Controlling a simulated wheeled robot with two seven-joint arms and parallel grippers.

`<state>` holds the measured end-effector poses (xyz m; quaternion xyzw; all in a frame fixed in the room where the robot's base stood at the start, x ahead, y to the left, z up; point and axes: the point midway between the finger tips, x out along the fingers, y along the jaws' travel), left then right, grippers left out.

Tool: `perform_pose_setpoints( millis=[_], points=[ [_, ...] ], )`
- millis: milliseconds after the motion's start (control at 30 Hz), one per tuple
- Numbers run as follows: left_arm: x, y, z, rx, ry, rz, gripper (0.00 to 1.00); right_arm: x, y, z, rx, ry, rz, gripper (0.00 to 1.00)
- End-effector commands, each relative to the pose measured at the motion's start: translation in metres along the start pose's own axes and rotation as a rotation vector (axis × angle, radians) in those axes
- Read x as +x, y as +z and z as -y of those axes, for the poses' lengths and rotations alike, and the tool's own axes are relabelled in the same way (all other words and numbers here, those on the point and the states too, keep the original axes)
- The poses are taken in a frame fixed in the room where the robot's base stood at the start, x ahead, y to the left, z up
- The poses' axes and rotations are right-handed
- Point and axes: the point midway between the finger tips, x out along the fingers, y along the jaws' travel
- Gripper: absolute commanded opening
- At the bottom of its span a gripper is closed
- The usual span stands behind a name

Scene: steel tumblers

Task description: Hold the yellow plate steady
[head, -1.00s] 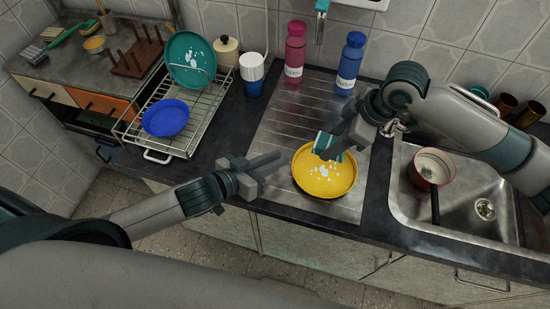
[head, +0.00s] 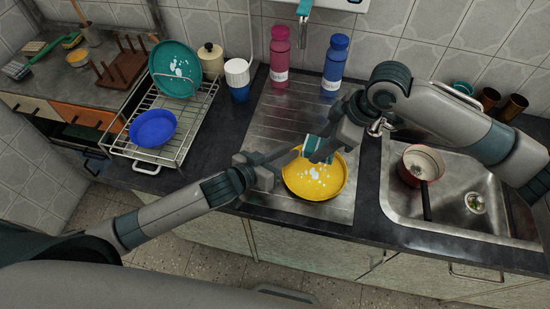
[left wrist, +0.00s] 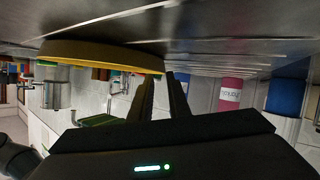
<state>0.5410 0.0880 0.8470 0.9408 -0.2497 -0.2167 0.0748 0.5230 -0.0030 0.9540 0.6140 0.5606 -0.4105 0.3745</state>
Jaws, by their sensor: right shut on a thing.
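The yellow plate (head: 325,190), with white foam spots on it, lies flat on the steel draining board. Its edge also shows in the left wrist view (left wrist: 100,58), which appears upside down. My left gripper (head: 290,156) is at the plate's upper-left rim, its fingers apart with a gap between them; I cannot tell whether they touch the rim. My right gripper (head: 327,143) is shut on a teal and white sponge (head: 318,150) over the plate's upper part. The two grippers are close together, and my left fingertips are partly hard to make out there.
A pink bottle (head: 280,55) and a blue bottle (head: 334,65) stand behind the plate. A rack (head: 187,141) with blue and teal plates is at the left, beside a cup (head: 238,75). The sink (head: 455,215), with a red pan (head: 409,172), is at the right.

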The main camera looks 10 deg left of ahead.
Motion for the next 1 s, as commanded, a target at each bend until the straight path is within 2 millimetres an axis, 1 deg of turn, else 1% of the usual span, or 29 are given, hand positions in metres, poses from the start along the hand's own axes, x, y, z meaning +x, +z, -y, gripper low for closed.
perform_pose_setpoints(
  millis=[33, 100, 200, 333, 667, 700, 767, 1000],
  points=[
    [0.008, -0.001, 0.000, 0.001, 0.000, 0.000, 0.16, 0.000, 0.000, 0.000, 0.000, 0.000, 0.000, 0.28],
    [0.017, 0.000, 0.000, 0.000, -0.001, 0.000, 0.16, 0.000, 0.000, 0.000, 0.000, 0.000, 0.000, 0.28],
    [0.027, 0.000, 0.000, 0.001, -0.001, 0.001, 0.16, 0.000, 0.000, 0.000, 0.000, 0.000, 0.000, 0.28],
    [0.034, 0.000, 0.000, 0.001, -0.001, 0.001, 0.16, 0.000, 0.000, 0.000, 0.000, 0.000, 0.000, 0.28],
    [0.036, 0.000, 0.000, 0.001, -0.001, 0.001, 0.16, 0.000, 0.000, 0.000, 0.000, 0.000, 0.000, 0.28],
    [0.036, 0.000, 0.000, 0.001, -0.001, 0.001, 0.14, 0.000, 0.000, 0.000, 0.000, 0.000, 0.000, 0.28],
    [0.036, 0.000, 0.000, 0.001, -0.001, 0.001, 0.00, 0.000, 0.000, 0.000, 0.000, 0.000, 0.000, 0.28],
    [0.036, 0.001, 0.001, 0.001, -0.001, 0.002, 0.00, 0.000, 0.000, 0.000, 0.000, 0.000, 0.000, 0.28]
  ],
)
